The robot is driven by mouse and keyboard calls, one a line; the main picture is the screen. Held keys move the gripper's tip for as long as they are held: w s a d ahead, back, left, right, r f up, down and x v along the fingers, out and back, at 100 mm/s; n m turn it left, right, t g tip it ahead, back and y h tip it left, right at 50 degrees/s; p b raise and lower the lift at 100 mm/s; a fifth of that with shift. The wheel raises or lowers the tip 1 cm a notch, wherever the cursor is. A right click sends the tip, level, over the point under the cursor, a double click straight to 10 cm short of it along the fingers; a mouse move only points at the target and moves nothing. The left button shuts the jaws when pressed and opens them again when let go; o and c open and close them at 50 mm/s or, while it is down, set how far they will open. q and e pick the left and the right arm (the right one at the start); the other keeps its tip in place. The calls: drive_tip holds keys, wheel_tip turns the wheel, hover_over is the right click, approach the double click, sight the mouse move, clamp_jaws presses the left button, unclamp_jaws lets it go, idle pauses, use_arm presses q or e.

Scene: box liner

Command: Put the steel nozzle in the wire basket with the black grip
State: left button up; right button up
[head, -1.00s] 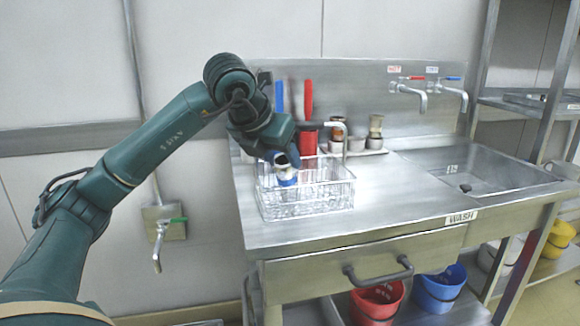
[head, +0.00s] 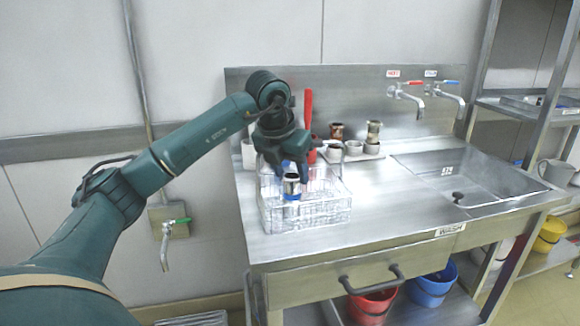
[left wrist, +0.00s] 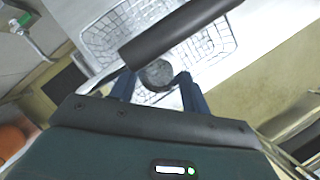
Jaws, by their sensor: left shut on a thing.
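In the left wrist view the nozzle (left wrist: 158,75) shows as a round grey end between the blue fingers. The clear wire basket (head: 325,213) stands on the steel counter's front left. Whether the nozzle touches the basket is unclear. My right gripper is out of view.
A red-handled tool (head: 308,108) stands behind the basket. The counter (head: 395,200) is clear between the basket and the sink (head: 470,180). A drawer handle (head: 372,281) juts out in front.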

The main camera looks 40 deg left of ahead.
use_arm(q)
drive_tip(key=o, duration=1.2)
drive_tip(key=shift+f, duration=0.1)
drive_tip(key=shift+c, duration=0.2)
drive_tip(key=shift+r, duration=0.3)
drive_tip(key=v, duration=1.1)
drive_tip(key=shift+s+r+p, duration=0.25)
drive_tip(key=shift+r+p, duration=0.1)
drive_tip(key=shift+p, duration=0.05)
drive_tip(key=shift+f, duration=0.1)
